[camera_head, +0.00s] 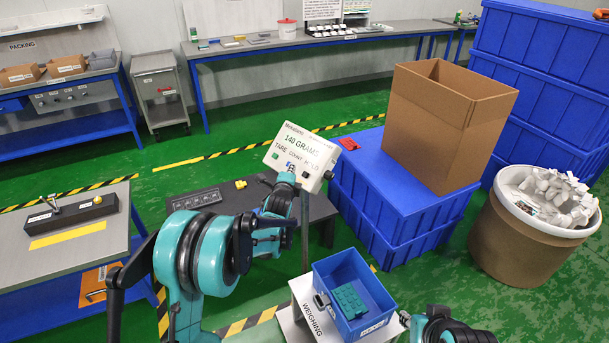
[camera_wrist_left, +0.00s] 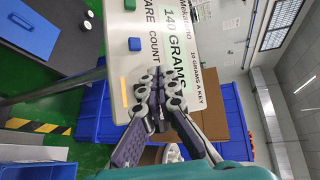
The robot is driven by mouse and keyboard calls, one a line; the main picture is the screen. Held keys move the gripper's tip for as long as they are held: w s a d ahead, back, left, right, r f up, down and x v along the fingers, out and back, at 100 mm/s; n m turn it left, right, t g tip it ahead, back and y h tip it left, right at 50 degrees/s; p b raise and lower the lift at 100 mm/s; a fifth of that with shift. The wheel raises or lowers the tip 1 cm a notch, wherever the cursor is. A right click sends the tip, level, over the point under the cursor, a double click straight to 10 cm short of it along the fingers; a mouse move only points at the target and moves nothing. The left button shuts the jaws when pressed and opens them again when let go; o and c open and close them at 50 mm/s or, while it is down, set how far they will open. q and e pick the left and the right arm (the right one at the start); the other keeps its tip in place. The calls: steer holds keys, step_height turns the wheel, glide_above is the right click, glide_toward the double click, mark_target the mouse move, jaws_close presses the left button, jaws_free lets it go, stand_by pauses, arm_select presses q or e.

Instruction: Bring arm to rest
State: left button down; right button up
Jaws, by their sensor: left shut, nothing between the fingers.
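My left arm, teal and black, rises in the middle of the head view. Its gripper (camera_head: 288,178) is at the lower left of the scale's display box (camera_head: 302,155), which reads 140 GRAMS. In the left wrist view my left gripper (camera_wrist_left: 157,90) is shut and empty, its fingers in front of the display panel (camera_wrist_left: 190,50). I cannot tell whether they touch it. Part of my right arm shows at the bottom right, with its gripper end (camera_head: 405,318) beside a blue bin (camera_head: 373,295); its fingers are too small to read.
The blue bin holds teal pieces (camera_head: 348,301) and stands on the weighing platform (camera_head: 304,292). A cardboard box (camera_head: 440,125) stands on blue crates (camera_head: 385,185). A drum (camera_head: 528,240) of white pieces is at right. A grey bench (camera_head: 60,262) is at left.

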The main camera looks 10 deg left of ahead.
stand_by(0.3)
arm_select(q)
steer(key=s+a+r+n+g, duration=0.1)
steer(key=s+r+n, duration=0.15)
steer(key=s, duration=0.45)
steer(key=s+r+n+g, duration=0.2)
steer(key=s+n, duration=0.2)
steer(key=s, duration=0.4)
steer(key=s+a+r+n+g, duration=0.1)
steer(key=s+r+n, duration=0.1)
steer(key=s+n, duration=0.35)
steer(key=s+f+n+g, duration=0.2)
steer(key=s+f+n, duration=0.1)
steer(key=s, duration=0.9)
steer(key=s+d+f+n+g, duration=0.1)
steer(key=s+f+n+g, duration=0.1)
steer(key=s, duration=1.1)
steer(key=shift+s+d+f+n+h, duration=0.3)
steer(key=shift+f+n, duration=0.55)
steer(key=shift+n, duration=0.15)
